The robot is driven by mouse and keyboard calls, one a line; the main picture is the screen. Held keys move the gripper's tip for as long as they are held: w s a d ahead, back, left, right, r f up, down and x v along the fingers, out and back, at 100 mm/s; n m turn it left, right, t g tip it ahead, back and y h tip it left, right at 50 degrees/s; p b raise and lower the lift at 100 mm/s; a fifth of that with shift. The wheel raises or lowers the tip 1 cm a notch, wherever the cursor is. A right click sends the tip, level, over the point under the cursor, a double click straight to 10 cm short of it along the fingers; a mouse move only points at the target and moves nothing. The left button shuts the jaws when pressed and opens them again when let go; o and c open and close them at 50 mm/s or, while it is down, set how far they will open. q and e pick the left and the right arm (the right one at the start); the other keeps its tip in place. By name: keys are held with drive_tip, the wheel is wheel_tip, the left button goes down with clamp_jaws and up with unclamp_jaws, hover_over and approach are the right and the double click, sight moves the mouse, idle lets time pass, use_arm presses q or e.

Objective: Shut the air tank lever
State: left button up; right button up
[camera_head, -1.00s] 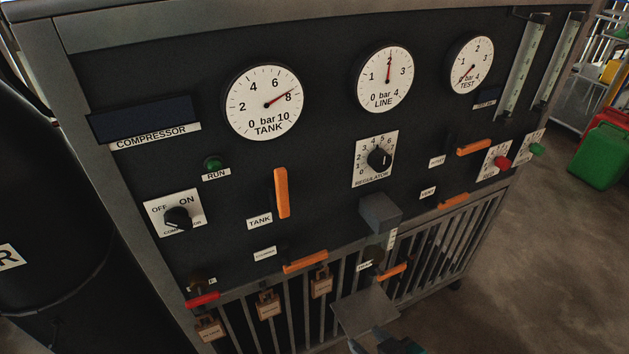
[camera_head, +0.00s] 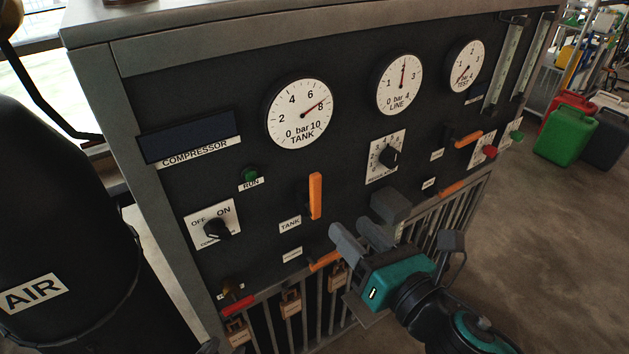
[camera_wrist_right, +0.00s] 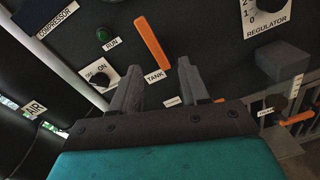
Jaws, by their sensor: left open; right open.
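The orange lever labelled TANK (camera_head: 316,196) stands upright on the dark panel, just right of its TANK label (camera_head: 290,224). In the right wrist view the lever (camera_wrist_right: 152,43) shows beyond the fingertips, leaning left at its top. My right gripper (camera_head: 348,231) is open and empty, below and right of the lever and apart from it. Its two grey fingers also show in the right wrist view (camera_wrist_right: 159,68). A small grey piece at the bottom edge seems to be a tip of my left gripper (camera_head: 209,346); the rest is out of view. The TANK gauge (camera_head: 300,112) points near 8.
Another orange lever (camera_head: 325,261) lies below, partly behind my right gripper. A grey box (camera_head: 391,206) juts out right of the fingers. A red lever (camera_head: 237,306) and hanging tags (camera_head: 290,303) are lower left. A black AIR tank (camera_head: 60,220) stands left.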

sight(318, 191)
drive_tip(key=shift+w+a+r+n+y, duration=0.15)
drive_tip(key=shift+w+a+r+n, duration=0.15)
drive_tip(key=shift+w+a+n, duration=0.65)
drive_tip(key=shift+w+a+r+n+y, duration=0.1)
drive_tip(key=shift+w+a+r+n, duration=0.2)
drive_tip(key=shift+w+a, duration=1.1)
drive_tip(key=shift+w+a+r+n+y, duration=0.2)
drive_tip(key=shift+w+a+n, duration=0.55)
drive_tip(key=shift+w, duration=0.8)
drive_tip(key=shift+c, duration=0.3)
clamp_jaws()
